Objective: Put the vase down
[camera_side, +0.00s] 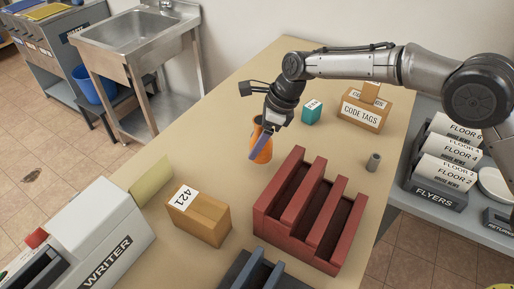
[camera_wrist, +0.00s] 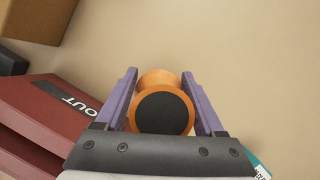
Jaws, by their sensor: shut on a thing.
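The orange vase (camera_side: 262,147) is in the middle of the side view, held at the end of my arm. My gripper (camera_side: 257,142) has purple fingers that are shut on the vase. In the wrist view, the vase (camera_wrist: 160,105) sits between the two fingers of my gripper (camera_wrist: 161,100), with its dark round mouth facing the camera. The vase looks about upright. I cannot tell whether its base touches the tan table (camera_side: 225,120) or hangs just above it.
A red slotted rack (camera_side: 268,215) stands close, to the right and front of the vase. Bare table lies left of and behind the vase.

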